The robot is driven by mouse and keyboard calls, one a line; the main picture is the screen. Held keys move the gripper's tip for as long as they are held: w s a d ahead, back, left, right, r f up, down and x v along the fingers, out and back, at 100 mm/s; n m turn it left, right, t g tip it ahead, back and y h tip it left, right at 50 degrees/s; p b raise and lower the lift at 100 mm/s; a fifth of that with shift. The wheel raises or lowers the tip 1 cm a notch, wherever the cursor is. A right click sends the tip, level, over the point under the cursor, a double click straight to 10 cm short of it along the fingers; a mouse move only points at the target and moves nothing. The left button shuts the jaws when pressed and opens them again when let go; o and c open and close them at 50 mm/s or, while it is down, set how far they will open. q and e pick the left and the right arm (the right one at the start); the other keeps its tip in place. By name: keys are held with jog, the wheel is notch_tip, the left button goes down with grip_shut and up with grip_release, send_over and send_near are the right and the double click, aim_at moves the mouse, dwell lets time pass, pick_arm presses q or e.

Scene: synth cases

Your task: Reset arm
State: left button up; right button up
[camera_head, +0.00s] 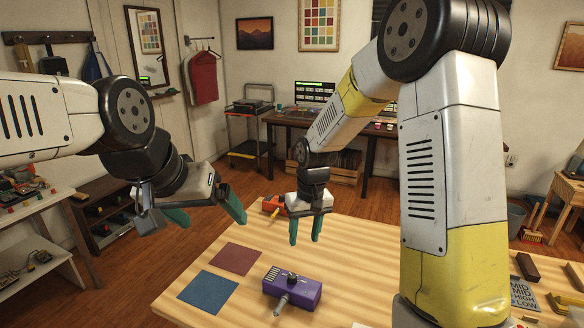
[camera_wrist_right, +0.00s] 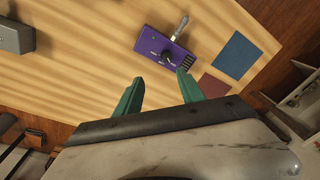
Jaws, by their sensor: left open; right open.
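My left gripper (camera_head: 207,213) is open and empty, held in the air beyond the table's left edge in the head view. My right gripper (camera_head: 305,230) is open, its green fingers pointing down above the far part of the wooden table (camera_head: 365,262). In the right wrist view its two fingers (camera_wrist_right: 158,82) are spread, with nothing between them. A purple box (camera_head: 300,292) with a black knob and a metal lever sits on the table, nearer the camera than the right gripper. It also shows in the right wrist view (camera_wrist_right: 152,45), apart from the fingers.
A blue square (camera_head: 207,291) and a maroon square (camera_head: 232,258) lie flat left of the purple box. An orange-red object (camera_head: 273,204) is at the table's far edge. A lettered plate (camera_head: 523,293) and brown blocks are at right. A grey box (camera_wrist_right: 14,38) shows in the wrist view.

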jog(key=s+d+r+m+t, duration=0.1)
jog(key=s+d+r, duration=0.25)
jog(key=r, duration=0.35)
jog(key=s+d+r+m+t, duration=0.1)
jog(key=s+d+r+t, duration=0.1)
jog(key=s+d+r, duration=0.3)
jog(key=s+d+r+m+t+y, duration=0.1)
jog(key=s+d+r+t, duration=0.1)
jog(key=s+r, duration=0.5)
jog(key=s, duration=0.3)
jog(key=shift+s+d, duration=0.15)
jog(key=shift+s, duration=0.1)
